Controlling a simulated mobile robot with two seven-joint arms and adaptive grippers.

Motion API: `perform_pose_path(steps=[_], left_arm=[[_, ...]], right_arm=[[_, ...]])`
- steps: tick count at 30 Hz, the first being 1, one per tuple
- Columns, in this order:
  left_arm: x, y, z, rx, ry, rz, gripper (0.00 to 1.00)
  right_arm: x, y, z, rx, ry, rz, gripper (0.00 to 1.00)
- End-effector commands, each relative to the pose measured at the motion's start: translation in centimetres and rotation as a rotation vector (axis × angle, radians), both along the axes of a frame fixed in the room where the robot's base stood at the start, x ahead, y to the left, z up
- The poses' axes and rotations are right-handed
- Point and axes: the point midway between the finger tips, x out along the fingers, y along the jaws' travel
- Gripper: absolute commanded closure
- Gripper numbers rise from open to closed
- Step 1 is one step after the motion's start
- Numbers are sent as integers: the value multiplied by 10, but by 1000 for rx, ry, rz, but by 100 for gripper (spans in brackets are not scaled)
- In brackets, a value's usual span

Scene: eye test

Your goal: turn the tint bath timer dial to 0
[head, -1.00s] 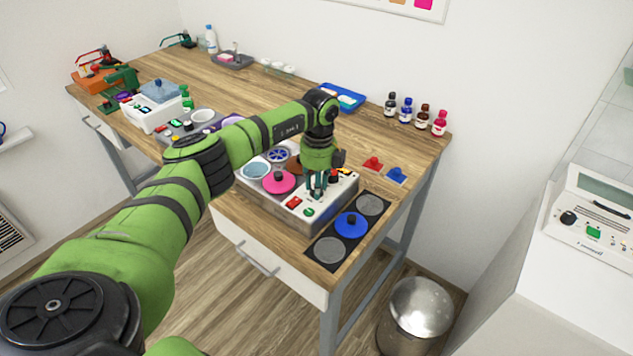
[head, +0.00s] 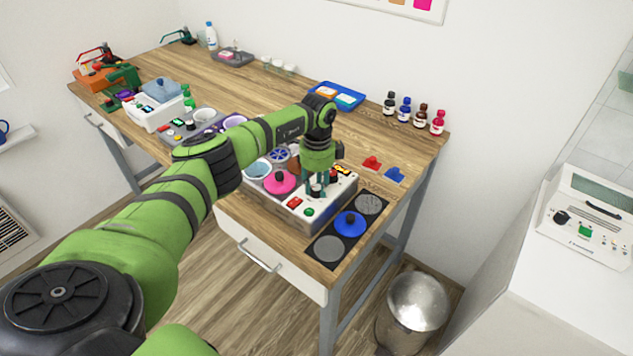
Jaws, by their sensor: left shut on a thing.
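The tint bath (head: 325,212) is a pale box near the front right of the wooden table, with round pots on top and a control panel at its near right side. My left gripper (head: 316,191) points down over that panel. It is shut on a small dark knob, which appears to be the timer dial (head: 317,189). The fingers cover most of the knob, so its pointer and scale cannot be read. A pot with a pink lid (head: 280,181) is just left of the gripper. My right gripper is not in view.
A dark mat (head: 324,256) with a blue lid (head: 350,223) lies in front of the bath. Red (head: 372,163) and blue (head: 394,175) small pieces lie behind it. Several bottles stand at the back right edge. A metal bin (head: 413,308) stands on the floor.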

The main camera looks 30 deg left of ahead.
Motion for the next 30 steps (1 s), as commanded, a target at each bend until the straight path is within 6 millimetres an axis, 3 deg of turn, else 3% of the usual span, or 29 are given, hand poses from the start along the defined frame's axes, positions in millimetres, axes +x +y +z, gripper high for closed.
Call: perform_pose_path(steps=[17,18,19,30], left_arm=[[-1,-3,-3,-5,5,29,100],[-1,-3,-3,-5,5,29,60],[-1,-3,-3,-5,5,29,48],[0,-1,1,-2,-1,32,45]], right_arm=[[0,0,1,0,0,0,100],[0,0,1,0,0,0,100],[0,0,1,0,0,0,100],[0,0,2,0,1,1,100]])
